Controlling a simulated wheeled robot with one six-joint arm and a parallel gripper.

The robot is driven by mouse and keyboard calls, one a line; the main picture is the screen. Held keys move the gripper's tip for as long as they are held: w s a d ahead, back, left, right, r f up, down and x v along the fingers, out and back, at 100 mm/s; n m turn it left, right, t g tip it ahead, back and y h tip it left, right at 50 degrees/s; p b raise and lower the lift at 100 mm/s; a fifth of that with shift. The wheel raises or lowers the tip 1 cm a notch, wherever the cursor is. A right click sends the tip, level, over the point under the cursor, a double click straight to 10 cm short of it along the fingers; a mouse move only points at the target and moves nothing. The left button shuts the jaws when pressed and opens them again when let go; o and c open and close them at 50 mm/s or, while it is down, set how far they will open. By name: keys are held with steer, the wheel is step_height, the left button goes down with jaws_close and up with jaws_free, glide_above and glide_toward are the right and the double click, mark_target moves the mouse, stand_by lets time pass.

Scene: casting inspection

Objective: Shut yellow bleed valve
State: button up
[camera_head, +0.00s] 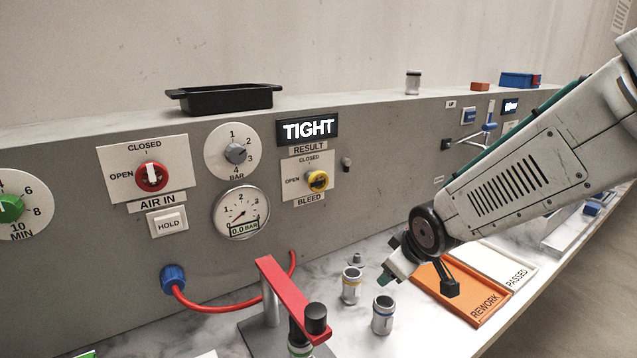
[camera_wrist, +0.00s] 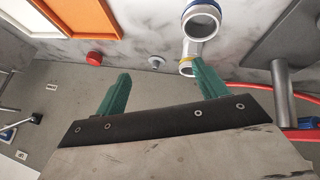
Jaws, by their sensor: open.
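The yellow bleed valve (camera_head: 318,181) is a round knob on a white plate on the grey panel. CLOSED is printed above it, OPEN to its left and BLEED below. I cannot make out clearly which way the knob points. My gripper (camera_head: 388,276) is low over the bench, to the right of and below the valve, and apart from it. In the wrist view my gripper (camera_wrist: 163,85) shows two green fingers spread wide with nothing between them. The yellow valve cannot be made out in that view.
Fittings with a yellow ring (camera_head: 351,285) and a blue ring (camera_head: 382,315) stand on the bench near my gripper. A red clamp arm (camera_head: 290,298) and red hose (camera_head: 215,306) lie below the valve. An orange REWORK tray (camera_head: 430,280) is to the right. The display (camera_head: 308,129) reads TIGHT.

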steer(key=w+a+n+t+y, duration=0.1)
steer(key=w+a, duration=0.1)
steer(key=w+a+n+t+y, duration=0.1)
steer(key=w+a, duration=0.1)
steer(key=w+a+n+t, duration=0.1)
steer(key=w+a, duration=0.1)
steer(key=w, duration=0.1)
steer(key=shift+a+r+n+y, duration=0.2)
steer(key=shift+n+y, duration=0.1)
steer(key=shift+y, duration=0.1)
step_height(320, 180, up, 2)
steer(key=w+a+n+t+y, duration=0.2)
steer(key=a, duration=0.1)
steer(key=n+t+y, duration=0.3)
steer(key=n+y, duration=0.1)
glide_toward(320, 183)
steer(key=x, duration=1)
steer(key=shift+w+a, duration=0.2)
steer(key=shift+w, duration=0.1)
steer(key=c, duration=1)
